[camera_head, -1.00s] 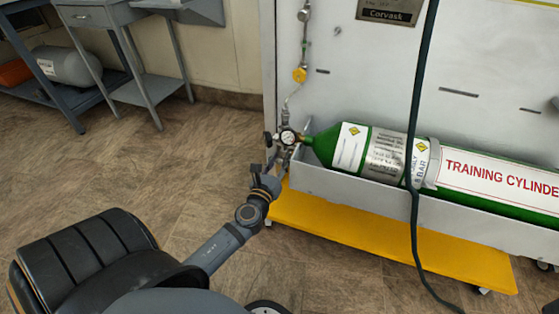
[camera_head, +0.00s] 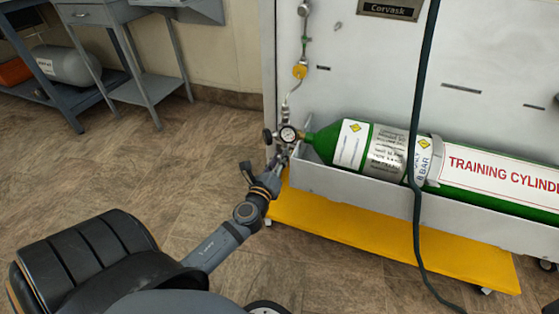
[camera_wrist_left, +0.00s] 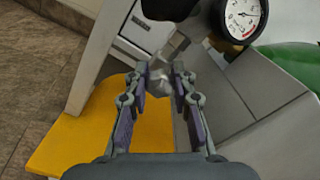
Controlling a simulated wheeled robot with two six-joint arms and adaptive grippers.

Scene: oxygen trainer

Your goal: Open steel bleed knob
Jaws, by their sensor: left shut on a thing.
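The steel bleed knob (camera_wrist_left: 159,82) is a small grey piece between my left fingertips in the left wrist view, partly covered by them. My left gripper (camera_wrist_left: 160,76) is shut on it, one finger on each side. In the head view, my left gripper (camera_head: 278,163) is just below the regulator with its round white gauge (camera_head: 288,134); the knob is too small to make out there. The gauge also shows at the top of the wrist view (camera_wrist_left: 243,14). A black knob (camera_wrist_left: 170,8) sits above the fingers. My right gripper is not in view.
A green training cylinder (camera_head: 324,143) lies in a grey tray (camera_head: 322,182) over a yellow base (camera_head: 330,222). A dark hose (camera_head: 419,120) hangs in front. A grey table (camera_head: 157,88) stands at the back left. The floor left of the trolley is clear.

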